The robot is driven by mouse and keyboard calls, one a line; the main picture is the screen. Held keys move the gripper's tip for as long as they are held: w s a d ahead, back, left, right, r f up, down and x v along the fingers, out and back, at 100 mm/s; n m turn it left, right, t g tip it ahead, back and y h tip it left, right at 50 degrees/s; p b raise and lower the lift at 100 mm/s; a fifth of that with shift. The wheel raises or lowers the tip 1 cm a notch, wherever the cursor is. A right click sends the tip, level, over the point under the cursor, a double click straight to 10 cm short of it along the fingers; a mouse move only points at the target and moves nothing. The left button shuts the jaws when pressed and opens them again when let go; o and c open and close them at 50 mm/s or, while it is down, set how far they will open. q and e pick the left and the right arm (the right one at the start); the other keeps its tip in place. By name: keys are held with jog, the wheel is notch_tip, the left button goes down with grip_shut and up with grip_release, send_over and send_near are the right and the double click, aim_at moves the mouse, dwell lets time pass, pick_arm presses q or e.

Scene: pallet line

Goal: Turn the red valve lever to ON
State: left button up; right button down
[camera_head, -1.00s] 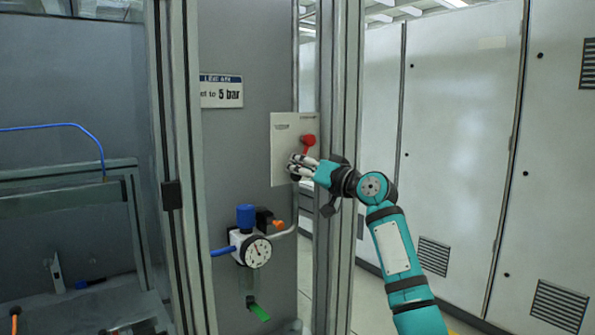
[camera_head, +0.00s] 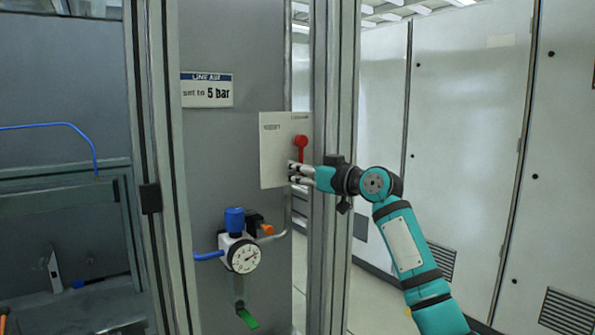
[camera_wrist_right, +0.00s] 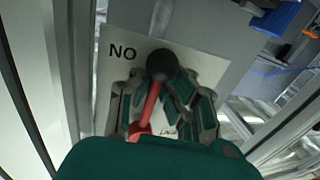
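The red valve lever (camera_head: 301,143) is on a pale plate (camera_head: 271,150) fixed to the grey panel. Its red hub is at the top and its arm hangs downward, partly hidden by my right fingers. In the right wrist view the red lever (camera_wrist_right: 151,103) ends in a dark ball (camera_wrist_right: 162,64), and the upside-down ON label (camera_wrist_right: 122,52) shows beside it. My right gripper (camera_head: 297,173) is at the lever's lower part. Its fingers are apart, one on each side of the lever in the wrist view; firm contact cannot be told. My left gripper is out of view.
A regulator with a round gauge (camera_head: 244,256) and blue knob (camera_head: 235,220) is below left of the plate. A 5 bar sign (camera_head: 207,90) is above it. A metal post (camera_head: 333,90) stands right beside the plate. Tall white cabinets (camera_head: 465,120) stand at right.

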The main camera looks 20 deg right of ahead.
jog(key=shift+d+f, duration=0.2)
jog(key=shift+f, duration=0.1)
jog(key=c, duration=1.4)
grip_release()
jog(key=shift+s+d+r, duration=0.25)
jog(key=shift+d, duration=0.25)
jog(key=shift+a+r, duration=0.1)
jog(key=shift+a, duration=0.15)
jog(key=v, duration=1.2)
jog(key=shift+w, duration=0.1)
